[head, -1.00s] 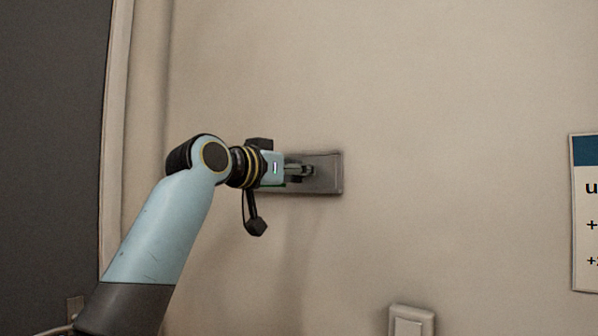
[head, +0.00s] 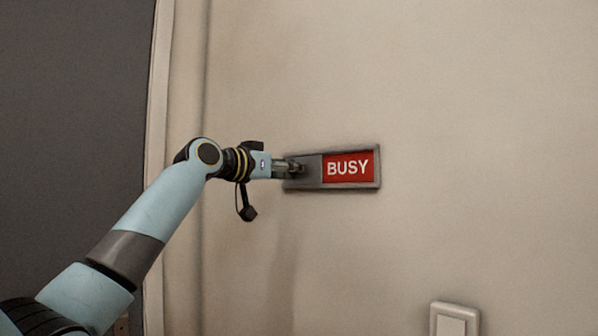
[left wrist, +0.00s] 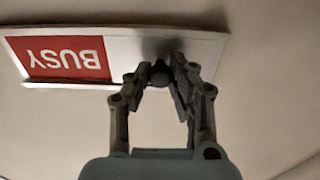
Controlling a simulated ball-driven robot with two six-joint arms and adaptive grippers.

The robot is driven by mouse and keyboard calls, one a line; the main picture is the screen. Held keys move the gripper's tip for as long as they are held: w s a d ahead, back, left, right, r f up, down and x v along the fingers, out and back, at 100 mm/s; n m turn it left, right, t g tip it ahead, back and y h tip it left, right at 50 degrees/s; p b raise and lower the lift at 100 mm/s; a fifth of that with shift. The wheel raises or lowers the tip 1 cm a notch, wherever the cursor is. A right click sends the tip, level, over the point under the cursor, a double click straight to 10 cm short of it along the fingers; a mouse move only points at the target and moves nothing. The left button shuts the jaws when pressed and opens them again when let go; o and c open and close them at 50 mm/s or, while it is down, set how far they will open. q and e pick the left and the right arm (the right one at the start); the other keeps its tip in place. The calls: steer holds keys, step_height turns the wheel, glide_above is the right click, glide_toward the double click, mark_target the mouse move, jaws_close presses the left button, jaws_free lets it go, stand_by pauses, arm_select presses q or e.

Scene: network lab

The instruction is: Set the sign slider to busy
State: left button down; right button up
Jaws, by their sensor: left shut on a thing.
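The sign (head: 351,184) is a grey framed plate on the wall. Its right part shows a red panel with the word BUSY (head: 347,168). The grey slider cover (head: 309,179) sits over the left part. My left gripper (head: 297,168) is at the left part of the sign. In the left wrist view the sign appears upside down, with the red panel (left wrist: 67,58) at the left. There my left gripper (left wrist: 161,78) is shut on the slider's dark round knob (left wrist: 160,72). My right gripper is not in view.
A white wall switch (head: 455,319) is below and to the right of the sign. A dark grey panel (head: 70,100) with a pale frame stands at the left. The wall around the sign is clear.

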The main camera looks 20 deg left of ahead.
arm_select(q)
steer(key=shift+a+r, duration=0.1)
steer(key=shift+a, duration=0.05)
steer(key=c, duration=1.6)
jaws_free()
steer(key=o, duration=0.5)
steer(key=shift+w+a, duration=0.1)
steer(key=shift+a, duration=0.15)
steer(key=shift+c, duration=0.2)
steer(key=v, duration=1.2)
steer(key=shift+d, duration=0.1)
